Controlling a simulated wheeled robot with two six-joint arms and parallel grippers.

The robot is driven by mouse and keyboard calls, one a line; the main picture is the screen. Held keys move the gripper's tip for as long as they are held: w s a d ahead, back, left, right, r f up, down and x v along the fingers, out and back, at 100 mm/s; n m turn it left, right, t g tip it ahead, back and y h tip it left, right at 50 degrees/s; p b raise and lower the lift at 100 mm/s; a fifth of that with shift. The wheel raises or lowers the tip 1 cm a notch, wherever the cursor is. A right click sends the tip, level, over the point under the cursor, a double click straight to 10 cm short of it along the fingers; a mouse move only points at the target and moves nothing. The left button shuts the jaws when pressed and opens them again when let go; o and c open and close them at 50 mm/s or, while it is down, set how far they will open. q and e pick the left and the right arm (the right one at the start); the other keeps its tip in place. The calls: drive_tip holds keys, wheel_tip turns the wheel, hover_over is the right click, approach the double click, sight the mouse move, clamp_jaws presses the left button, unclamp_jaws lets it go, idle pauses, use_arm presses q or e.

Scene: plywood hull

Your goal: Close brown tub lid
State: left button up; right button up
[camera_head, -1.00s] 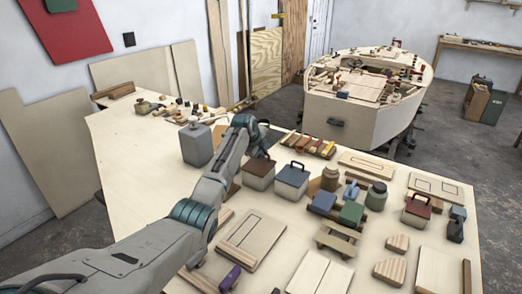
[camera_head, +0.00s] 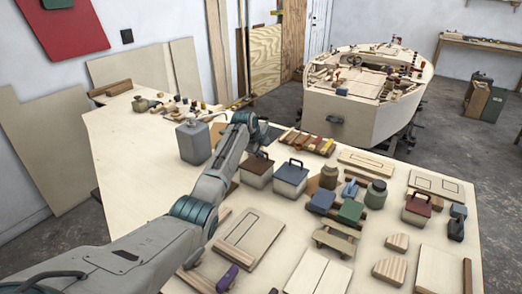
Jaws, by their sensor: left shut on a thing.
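The brown tub (camera_head: 255,182) is a pale box with a dark brown lid (camera_head: 254,167) on top, in the middle of the plywood table. The lid looks level over the tub; I cannot tell whether its edge is fully seated. My left gripper (camera_head: 262,151) comes in from the left over the tub and is shut at the lid's handle, which the fingers mostly hide. My right gripper is not in view.
A similar tub with a blue lid (camera_head: 291,174) stands close on the right, its handle up. A grey canister (camera_head: 193,143) stands to the left behind my arm. A red-lidded tub (camera_head: 417,205) and several blocks, jars and boards crowd the right side.

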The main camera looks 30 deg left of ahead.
use_arm(q)
drive_tip(key=shift+w+d+f, duration=0.1)
drive_tip(key=shift+w+f, duration=0.05)
drive_tip(key=shift+w, duration=0.15)
drive_tip(key=shift+s, duration=0.1)
drive_tip(key=shift+s, duration=0.15)
drive_tip(key=b+v, duration=0.3)
drive_tip(key=v, duration=0.7)
drive_tip(key=shift+s, duration=0.2)
idle(0.3)
